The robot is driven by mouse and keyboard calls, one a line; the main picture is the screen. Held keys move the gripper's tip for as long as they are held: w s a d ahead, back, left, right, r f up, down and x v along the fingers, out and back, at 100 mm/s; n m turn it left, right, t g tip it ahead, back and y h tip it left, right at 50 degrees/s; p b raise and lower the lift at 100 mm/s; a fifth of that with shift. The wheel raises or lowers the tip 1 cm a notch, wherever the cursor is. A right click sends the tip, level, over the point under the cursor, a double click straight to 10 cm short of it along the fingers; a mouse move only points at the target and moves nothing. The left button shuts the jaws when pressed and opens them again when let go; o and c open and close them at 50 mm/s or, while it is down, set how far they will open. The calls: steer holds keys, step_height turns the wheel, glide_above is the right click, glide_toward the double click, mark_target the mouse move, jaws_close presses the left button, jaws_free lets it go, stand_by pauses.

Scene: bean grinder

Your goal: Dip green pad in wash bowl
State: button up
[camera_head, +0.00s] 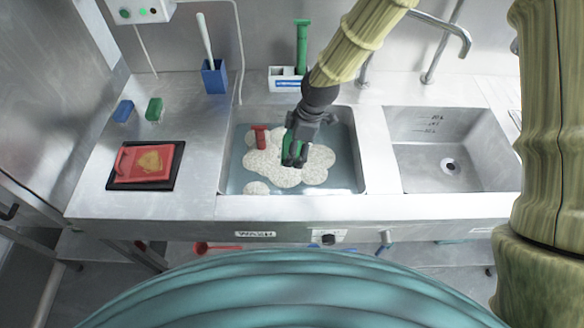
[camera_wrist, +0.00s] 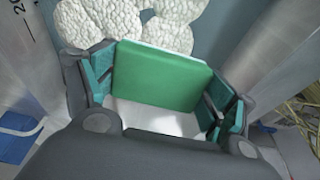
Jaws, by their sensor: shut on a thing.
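My gripper (camera_head: 294,160) is over the wash bowl (camera_head: 232,180), the left sink basin, which holds bluish water and white foam (camera_head: 262,165). In the wrist view my gripper (camera_wrist: 165,95) is shut on the green pad (camera_wrist: 160,83), with a finger on each side of it. The green pad also shows partly between the fingers in the head view (camera_head: 290,141); the rest is hidden by the gripper. White foam lies beyond the pad in the wrist view (camera_wrist: 168,35). I cannot tell whether the pad touches the water.
A red-handled object (camera_head: 260,136) stands in the basin's left part. An empty right basin (camera_head: 430,150) lies beside it.

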steer(key=shift+a+p+v, duration=0.25)
steer(key=shift+p+v, duration=0.45)
steer(key=shift+v, duration=0.35)
steer(key=shift+a+p+v, duration=0.25)
steer(key=shift+p+v, duration=0.45)
steer(key=shift+v, duration=0.3)
steer(key=shift+a+p+v, duration=0.25)
steer(key=shift+p+v, duration=0.45)
steer(key=shift+v, duration=0.35)
steer(key=shift+r, duration=0.15)
